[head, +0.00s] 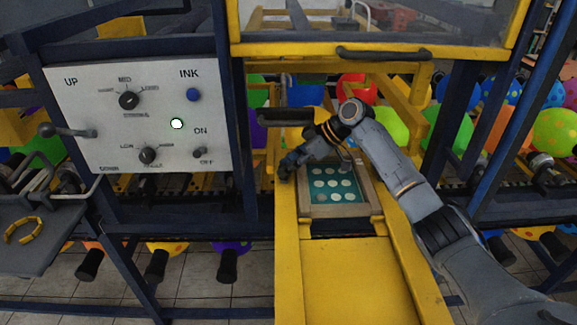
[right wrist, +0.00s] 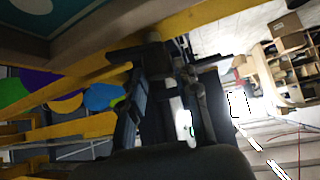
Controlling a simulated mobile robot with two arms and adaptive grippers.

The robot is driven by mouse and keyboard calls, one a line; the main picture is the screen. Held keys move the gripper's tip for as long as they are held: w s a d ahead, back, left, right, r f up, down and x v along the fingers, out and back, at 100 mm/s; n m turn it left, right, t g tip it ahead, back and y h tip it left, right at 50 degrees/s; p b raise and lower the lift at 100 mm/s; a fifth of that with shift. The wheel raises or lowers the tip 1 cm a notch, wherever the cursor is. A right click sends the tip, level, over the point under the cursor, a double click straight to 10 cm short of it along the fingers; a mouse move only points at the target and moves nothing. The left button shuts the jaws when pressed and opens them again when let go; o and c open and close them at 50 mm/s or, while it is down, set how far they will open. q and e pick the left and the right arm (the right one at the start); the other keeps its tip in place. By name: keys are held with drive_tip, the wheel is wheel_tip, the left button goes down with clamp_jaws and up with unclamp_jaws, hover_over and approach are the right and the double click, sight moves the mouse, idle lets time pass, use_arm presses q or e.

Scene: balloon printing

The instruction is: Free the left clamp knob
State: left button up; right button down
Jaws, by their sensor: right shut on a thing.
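The printing screen (head: 338,211) is a wooden frame with a teal sheet of pale dots, set on the yellow bed in the head view. My right arm reaches in from the right and crosses above it. My right gripper (head: 288,164) is at the frame's left edge, shut on the left clamp knob, which is mostly hidden by the dark fingers. In the right wrist view the gripper (right wrist: 165,95) is dark, and the knob cannot be told apart from it. The frame's underside edge (right wrist: 95,45) shows close by. My left gripper is not in view.
A white control panel (head: 140,115) stands at left, with a grey tray (head: 45,235) below it. A black handle (head: 285,117) and a yellow-framed guard (head: 375,50) are close above my right gripper. Balloons line the back. The front yellow bed (head: 340,275) is bare.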

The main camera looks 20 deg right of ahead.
drive_tip(key=c, duration=1)
unclamp_jaws()
drive_tip(key=v, duration=1.2)
